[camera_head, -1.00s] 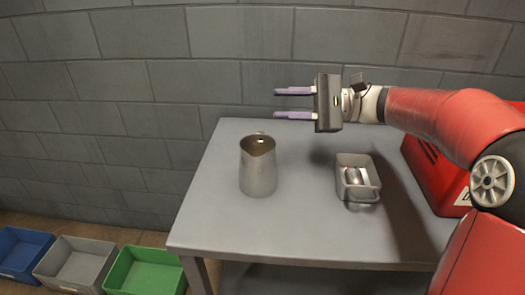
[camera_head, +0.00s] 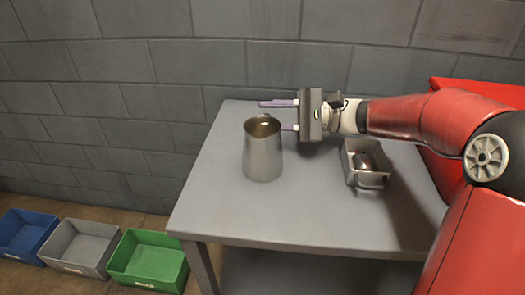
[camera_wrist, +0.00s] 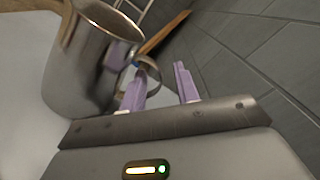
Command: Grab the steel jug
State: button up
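The lower finger is partly hidden behind the jug in the head view. In the wrist view the handle lies close to my left finger (camera_wrist: 135,90) and partly between the fingers. I cannot tell whether they touch.
A grey metal tray (camera_head: 350,172) with a shiny item inside stands right of the jug. A red case (camera_head: 425,165) is at the table's right. Blue (camera_head: 25,235), grey (camera_head: 80,245) and green (camera_head: 148,262) bins sit on the floor at left. A block wall (camera_head: 230,65) rises behind.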

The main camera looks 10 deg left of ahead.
jog(key=shift+s+a, duration=0.2)
jog(key=shift+a, duration=1.35)
jog(key=shift+c, duration=0.3)
grip_shut()
